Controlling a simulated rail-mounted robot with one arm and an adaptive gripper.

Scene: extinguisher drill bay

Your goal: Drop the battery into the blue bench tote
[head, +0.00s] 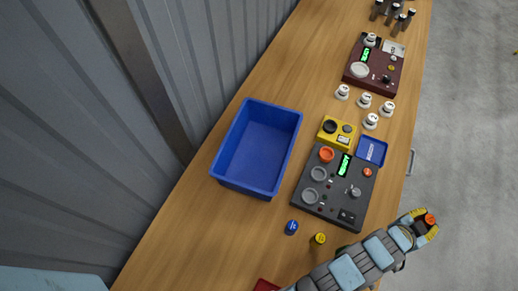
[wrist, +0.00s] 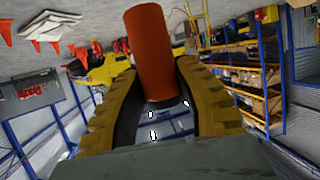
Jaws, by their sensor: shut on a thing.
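The blue bench tote (head: 229,184) stands on the wooden bench, left of middle in the head view, and looks empty. My gripper (head: 427,223) is at the lower right of the head view, past the bench's right edge and over the grey floor. It is shut on an orange-red cylinder, which looks like the battery (head: 430,218). In the wrist view the battery (wrist: 153,50) sits between the two yellow fingers of my gripper (wrist: 160,85), sticking out beyond them. The gripper is well apart from the tote, to its right and nearer the bottom of the picture.
A dark panel with a green display (head: 327,206) lies between the tote and my gripper. A yellow box (head: 328,138) and a small blue tray (head: 372,150) adjoin it. A blue cylinder (head: 291,227) and a yellow-topped cylinder (head: 319,239) stand nearby. A corrugated wall (head: 215,50) runs along the left.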

